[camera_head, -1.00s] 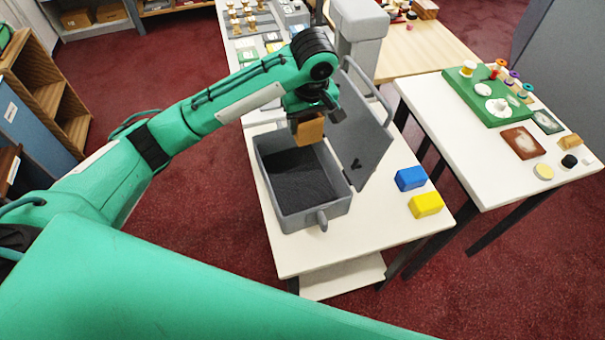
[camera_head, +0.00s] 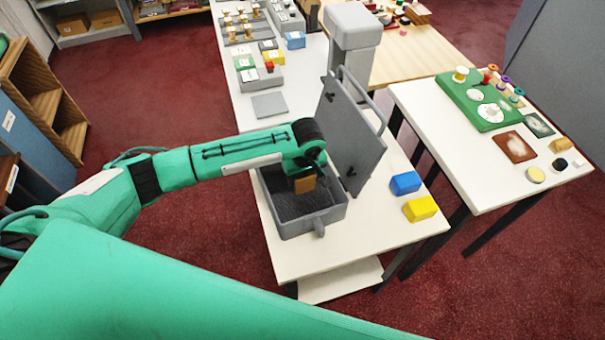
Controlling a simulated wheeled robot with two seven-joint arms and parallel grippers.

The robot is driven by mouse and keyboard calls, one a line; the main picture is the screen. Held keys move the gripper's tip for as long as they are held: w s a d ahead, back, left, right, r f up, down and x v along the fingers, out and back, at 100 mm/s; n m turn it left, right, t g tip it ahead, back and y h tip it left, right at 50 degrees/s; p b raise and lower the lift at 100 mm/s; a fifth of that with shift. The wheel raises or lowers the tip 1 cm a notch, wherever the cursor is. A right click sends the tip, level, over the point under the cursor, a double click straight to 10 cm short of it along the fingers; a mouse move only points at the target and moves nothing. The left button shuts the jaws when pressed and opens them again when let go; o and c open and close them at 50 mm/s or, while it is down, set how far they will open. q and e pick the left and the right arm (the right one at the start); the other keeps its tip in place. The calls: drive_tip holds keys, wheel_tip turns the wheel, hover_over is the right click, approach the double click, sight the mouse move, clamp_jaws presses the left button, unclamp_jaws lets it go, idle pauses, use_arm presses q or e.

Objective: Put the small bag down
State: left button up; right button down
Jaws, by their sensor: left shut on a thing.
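The small bag (camera_head: 304,184) is an orange-brown block held in my left gripper (camera_head: 305,174). My left gripper is shut on it, with the jaws partly hidden by my wrist. The bag shows over the dark inside of an open grey case (camera_head: 313,222) on the white table. It appears low, within the case's opening; I cannot tell whether it touches the bottom. The case's lid (camera_head: 350,135) stands open, tilted back on the right side, close to my wrist. My right gripper is not in view.
A blue block (camera_head: 405,183) and a yellow block (camera_head: 420,208) sit right of the case on the white table (camera_head: 300,262). Another white table (camera_head: 455,150) at right holds a green board (camera_head: 484,103) and small items. A grey post (camera_head: 352,40) stands behind the lid.

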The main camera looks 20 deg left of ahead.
sight(305, 190)
use_arm(q)
drive_tip(key=shift+f, duration=0.15)
drive_tip(key=o, duration=0.9)
drive_tip(key=shift+d+r, duration=0.1)
drive_tip(key=shift+r, duration=0.35)
drive_tip(key=r, duration=0.3)
drive_tip(key=s+r+b, duration=0.1)
drive_tip(key=r, duration=0.3)
drive_tip(key=d+r, duration=0.1)
drive_tip(key=r, duration=0.3)
drive_tip(key=shift+s+r, duration=0.1)
drive_tip(key=shift+s, duration=0.1)
